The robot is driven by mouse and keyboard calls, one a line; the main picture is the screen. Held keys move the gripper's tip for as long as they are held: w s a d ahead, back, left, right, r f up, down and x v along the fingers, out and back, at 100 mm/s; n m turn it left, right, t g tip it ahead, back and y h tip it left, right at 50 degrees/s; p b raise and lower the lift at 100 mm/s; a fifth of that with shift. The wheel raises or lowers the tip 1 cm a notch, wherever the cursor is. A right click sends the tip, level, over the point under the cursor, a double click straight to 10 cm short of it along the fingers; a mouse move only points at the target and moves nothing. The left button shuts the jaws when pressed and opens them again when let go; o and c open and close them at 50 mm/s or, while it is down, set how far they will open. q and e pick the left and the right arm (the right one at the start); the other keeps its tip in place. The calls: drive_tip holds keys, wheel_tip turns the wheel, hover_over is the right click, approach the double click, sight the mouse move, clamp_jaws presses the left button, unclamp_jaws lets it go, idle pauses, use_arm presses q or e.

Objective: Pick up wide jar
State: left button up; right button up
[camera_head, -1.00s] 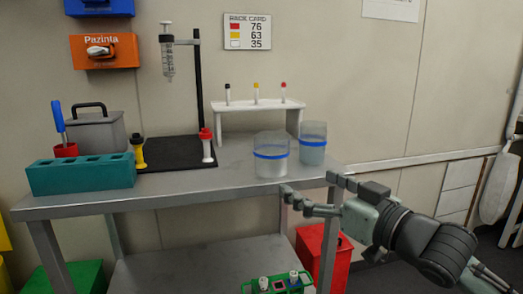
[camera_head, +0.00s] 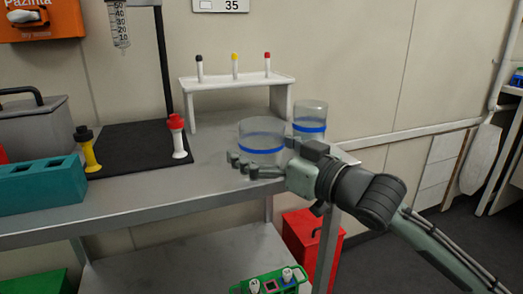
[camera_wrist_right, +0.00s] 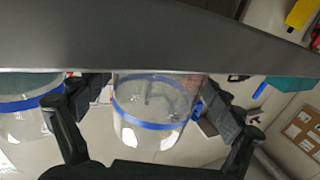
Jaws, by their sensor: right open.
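The wide jar (camera_head: 262,130), clear with a blue band, stands upright near the front right of the metal table. My right gripper (camera_head: 264,158) is at the table's front edge, just in front of the jar, which hides the jar's lower part. In the right wrist view the picture is upside down, and the wide jar (camera_wrist_right: 155,115) shows between the spread fingers of my right gripper (camera_wrist_right: 150,92), which is open and not closed on it. A narrower clear jar with a blue band (camera_head: 310,112) stands behind and to the right. My left gripper is out of view.
A white rack (camera_head: 235,84) with three capped tubes stands behind. A black stand base (camera_head: 130,148) and a teal block (camera_head: 40,185) lie to the left. A red bin (camera_head: 305,235) and a green tube rack (camera_head: 270,285) are lower down.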

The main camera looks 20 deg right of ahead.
drive_tip(key=x, duration=0.3)
drive_tip(key=shift+w+f, duration=0.1)
drive_tip(key=shift+w, duration=0.15)
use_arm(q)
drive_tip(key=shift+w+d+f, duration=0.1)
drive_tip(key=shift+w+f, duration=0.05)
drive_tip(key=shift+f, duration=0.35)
use_arm(e)
drive_tip(key=shift+c, duration=0.4)
drive_tip(key=c, duration=1.3)
